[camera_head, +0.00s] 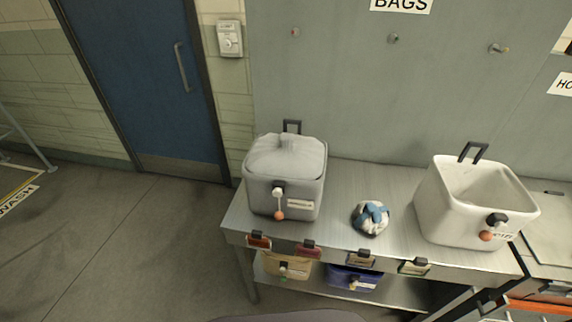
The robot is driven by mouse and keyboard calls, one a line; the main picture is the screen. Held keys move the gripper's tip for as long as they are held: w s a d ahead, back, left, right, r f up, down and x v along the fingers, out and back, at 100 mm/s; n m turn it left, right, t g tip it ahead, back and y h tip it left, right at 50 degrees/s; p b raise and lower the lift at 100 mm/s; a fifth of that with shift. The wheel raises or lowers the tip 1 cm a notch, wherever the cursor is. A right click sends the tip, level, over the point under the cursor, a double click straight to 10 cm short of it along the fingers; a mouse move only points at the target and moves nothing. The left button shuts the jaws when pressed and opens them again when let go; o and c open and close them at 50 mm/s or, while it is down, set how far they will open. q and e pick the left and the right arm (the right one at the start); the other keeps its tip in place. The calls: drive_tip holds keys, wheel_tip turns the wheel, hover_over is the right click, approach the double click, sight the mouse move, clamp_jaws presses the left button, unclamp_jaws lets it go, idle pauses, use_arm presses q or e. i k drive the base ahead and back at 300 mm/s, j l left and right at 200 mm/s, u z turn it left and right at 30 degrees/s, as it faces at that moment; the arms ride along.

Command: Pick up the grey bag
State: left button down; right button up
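The grey bag (262,194) stands upright at the left end of the steel table. Nothing is in front of the bag. Neither of my grippers shows in the head view.
A bundled blue-and-white cloth (371,217) and an open whitish bag (450,215) stand to the right on the steel table (345,190). Tan (286,266) and blue (352,278) bins sit on the lower shelf. The floor at left is clear before a blue door (140,80).

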sight(296, 164)
drive_tip(key=i+j+z, duration=0.1)
drive_tip(key=j+z, duration=1.2)
